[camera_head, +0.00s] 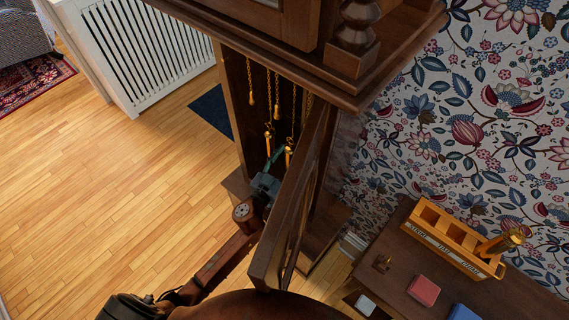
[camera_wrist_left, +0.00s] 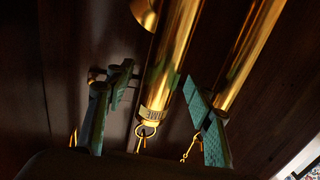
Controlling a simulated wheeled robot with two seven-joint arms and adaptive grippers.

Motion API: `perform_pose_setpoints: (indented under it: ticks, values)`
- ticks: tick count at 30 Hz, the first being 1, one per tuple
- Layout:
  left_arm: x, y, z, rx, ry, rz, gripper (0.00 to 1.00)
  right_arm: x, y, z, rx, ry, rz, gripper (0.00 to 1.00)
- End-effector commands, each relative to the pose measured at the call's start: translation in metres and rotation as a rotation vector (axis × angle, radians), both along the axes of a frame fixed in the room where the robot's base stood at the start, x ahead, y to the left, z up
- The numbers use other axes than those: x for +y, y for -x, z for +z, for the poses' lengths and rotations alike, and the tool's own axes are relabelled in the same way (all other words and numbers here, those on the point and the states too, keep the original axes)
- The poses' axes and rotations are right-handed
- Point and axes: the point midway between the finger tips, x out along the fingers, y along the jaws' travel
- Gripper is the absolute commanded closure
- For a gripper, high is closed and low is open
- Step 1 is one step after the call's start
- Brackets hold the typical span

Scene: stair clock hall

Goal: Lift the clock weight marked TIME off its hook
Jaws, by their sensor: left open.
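The brass weight marked TIME (camera_wrist_left: 160,90) hangs in the dark clock case, its lettered band and a small ring at its lower end. My left gripper (camera_wrist_left: 158,78) is open, one finger on each side of this weight in the left wrist view; I cannot tell if either finger touches it. A second brass weight (camera_wrist_left: 250,50) hangs just right of the right finger. In the head view my left gripper (camera_head: 275,166) reaches into the clock case (camera_head: 240,110) below the chains. The hook of the TIME weight is not clear. My right gripper is not in view.
The open clock door (camera_head: 293,205) stands close to the right of my left arm. Chains with tassels (camera_head: 250,95) hang inside. Floor at left is clear.

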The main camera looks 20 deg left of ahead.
Motion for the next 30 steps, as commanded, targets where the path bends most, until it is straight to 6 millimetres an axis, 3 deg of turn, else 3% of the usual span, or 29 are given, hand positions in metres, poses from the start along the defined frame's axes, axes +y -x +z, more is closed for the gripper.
perform_pose_setpoints:
  ticks: [12, 30]
  values:
    - [-0.0015, -0.0095, 0.0000, 0.000, 0.001, 0.000, 0.51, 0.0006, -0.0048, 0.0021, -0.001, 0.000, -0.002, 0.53]
    - [-0.0015, -0.0092, -0.0002, 0.001, 0.001, 0.000, 0.93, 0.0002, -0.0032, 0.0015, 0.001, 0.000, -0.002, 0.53]
